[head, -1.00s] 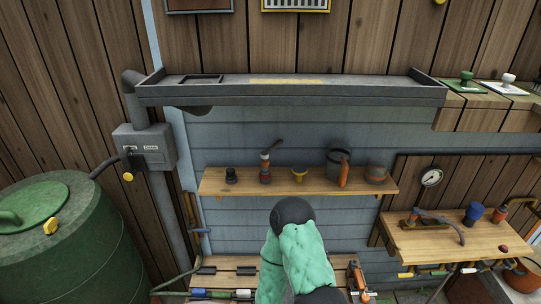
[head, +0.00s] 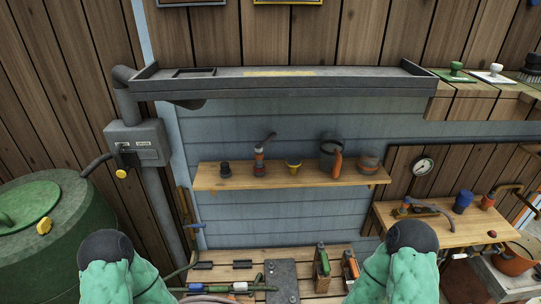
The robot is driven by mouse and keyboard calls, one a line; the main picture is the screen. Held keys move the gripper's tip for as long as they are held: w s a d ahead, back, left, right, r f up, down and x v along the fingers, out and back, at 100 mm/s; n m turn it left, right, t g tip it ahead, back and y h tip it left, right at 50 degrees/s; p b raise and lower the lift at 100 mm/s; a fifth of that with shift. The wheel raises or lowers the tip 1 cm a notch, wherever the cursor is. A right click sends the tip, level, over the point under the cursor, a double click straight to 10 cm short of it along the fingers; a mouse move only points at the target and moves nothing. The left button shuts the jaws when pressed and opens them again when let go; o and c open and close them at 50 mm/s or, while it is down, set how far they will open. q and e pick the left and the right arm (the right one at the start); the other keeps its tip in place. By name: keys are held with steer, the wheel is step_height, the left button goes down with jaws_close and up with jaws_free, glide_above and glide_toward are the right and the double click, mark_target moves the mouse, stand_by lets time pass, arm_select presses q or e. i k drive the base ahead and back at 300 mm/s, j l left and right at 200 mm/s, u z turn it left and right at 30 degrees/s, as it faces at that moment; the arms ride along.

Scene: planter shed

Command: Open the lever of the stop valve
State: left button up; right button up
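A red and white fitting (head: 259,160) with a dark lever on top stands on the wall shelf (head: 210,181). Both my arms, in green sleeves with dark round joints, come up at the bottom left and bottom right. Neither gripper's fingers show.
The workbench (head: 235,252) holds hoses, a grey plate (head: 282,280) and upright tools (head: 322,262). A green barrel (head: 60,225) stands left below a grey wall box (head: 138,142). A side table (head: 455,228) at right holds a blue cup (head: 463,201). A long grey gutter (head: 290,83) spans above.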

mark_target(469, 252)
steer(key=k+j+z, duration=0.1)
steer(key=z, duration=0.35)
steer(key=k+j+z, duration=0.15)
steer(key=z, duration=0.85)
steer(key=i+z, duration=0.4)
steer(key=i+l, duration=1.25)
steer(key=i+l+u, duration=0.2)
steer(key=u, duration=0.3)
steer(key=i+l+u, duration=0.2)
steer(key=u, duration=0.25)
steer(key=i+l+u, duration=0.1)
steer(key=l+u, duration=0.25)
steer(key=u, duration=0.5)
